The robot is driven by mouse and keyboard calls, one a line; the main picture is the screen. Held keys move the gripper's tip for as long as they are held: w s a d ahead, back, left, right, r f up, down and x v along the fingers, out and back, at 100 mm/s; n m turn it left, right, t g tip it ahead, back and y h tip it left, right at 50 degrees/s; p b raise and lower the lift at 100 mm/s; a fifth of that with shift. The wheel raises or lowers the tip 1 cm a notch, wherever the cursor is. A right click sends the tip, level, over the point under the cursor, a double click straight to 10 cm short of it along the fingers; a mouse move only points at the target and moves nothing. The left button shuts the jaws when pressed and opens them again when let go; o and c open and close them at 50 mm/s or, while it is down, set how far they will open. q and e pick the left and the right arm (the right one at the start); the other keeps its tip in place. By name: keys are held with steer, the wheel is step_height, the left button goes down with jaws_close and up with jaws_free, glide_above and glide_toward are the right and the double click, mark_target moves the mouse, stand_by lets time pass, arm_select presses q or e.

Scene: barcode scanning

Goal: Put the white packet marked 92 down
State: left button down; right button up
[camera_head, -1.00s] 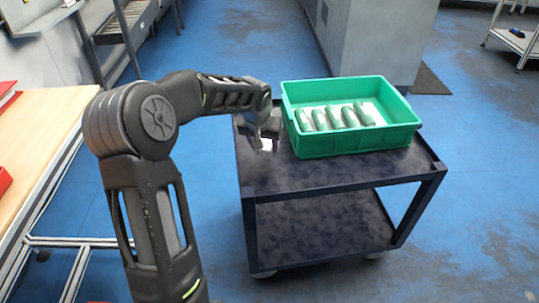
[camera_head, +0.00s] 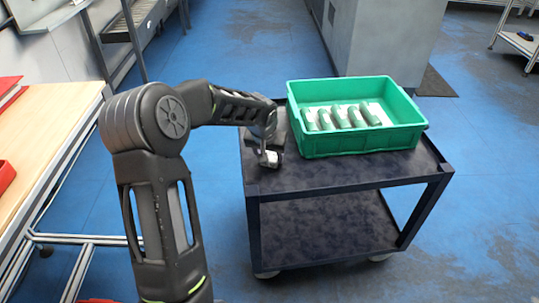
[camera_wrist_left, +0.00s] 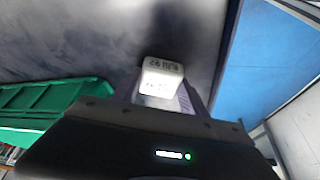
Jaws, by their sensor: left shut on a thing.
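My left gripper (camera_head: 270,152) is shut on a small white packet (camera_head: 270,159) over the left end of the dark cart top, left of the green crate. In the left wrist view the packet (camera_wrist_left: 160,78) sits between the fingers of the gripper (camera_wrist_left: 160,95), with dark printed marks on its face. The printing is too small to read surely. The dark cart top (camera_wrist_left: 100,35) lies beyond it; I cannot tell whether the packet touches it. My right gripper is not in view.
The green crate (camera_head: 365,140) stands on the cart top (camera_head: 330,175) with several pale green and white packets (camera_head: 341,117) inside. A wooden table (camera_head: 45,130) with red trays (camera_head: 8,88) is at the left. The cart top's front strip is bare.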

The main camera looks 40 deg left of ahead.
arm_select(q)
steer(key=c, duration=0.6)
jaws_free()
steer(key=shift+r+p, duration=0.2)
steer(key=shift+p, duration=0.1)
steer(key=p+v, duration=0.1)
steer(key=v, duration=1)
steer(key=shift+s+d+r+p, duration=0.1)
steer(key=shift+s+r+p, duration=0.1)
steer(key=shift+r+p, duration=0.15)
